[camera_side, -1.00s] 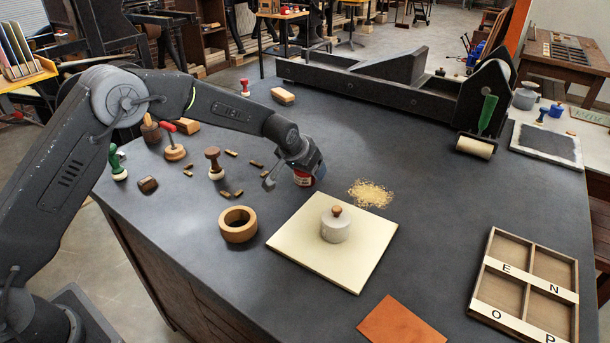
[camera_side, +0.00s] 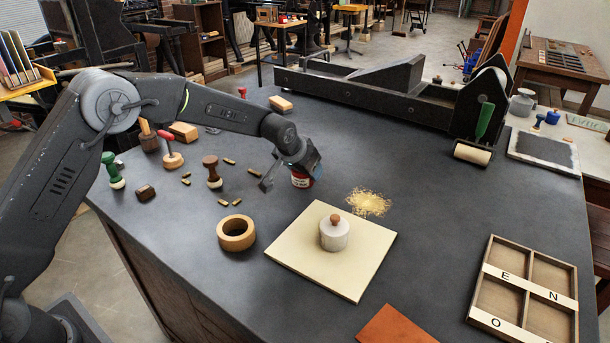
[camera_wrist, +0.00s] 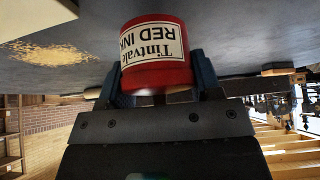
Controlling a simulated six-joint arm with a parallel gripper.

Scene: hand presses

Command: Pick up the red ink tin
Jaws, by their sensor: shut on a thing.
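The red ink tin (camera_wrist: 155,60) has a white label reading "Tintvale RED INK" and appears upside down in the wrist view. My gripper (camera_wrist: 155,85) is shut on it, one jaw on each side of its wall. In the side view the tin (camera_side: 302,179) shows under my gripper (camera_side: 291,170), just left of a heap of pale shavings (camera_side: 368,202). Its upper part is partly hidden by the jaws. It seems to be slightly above the dark table, but the gap is hard to make out.
A cream board (camera_side: 318,275) bearing a lidded grey pot (camera_side: 334,233) lies in front. A wooden ring (camera_side: 236,233), several stamps and small brass pieces are to the left. A long dark press (camera_side: 385,90) spans the back. A divided tray (camera_side: 490,290) is at right.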

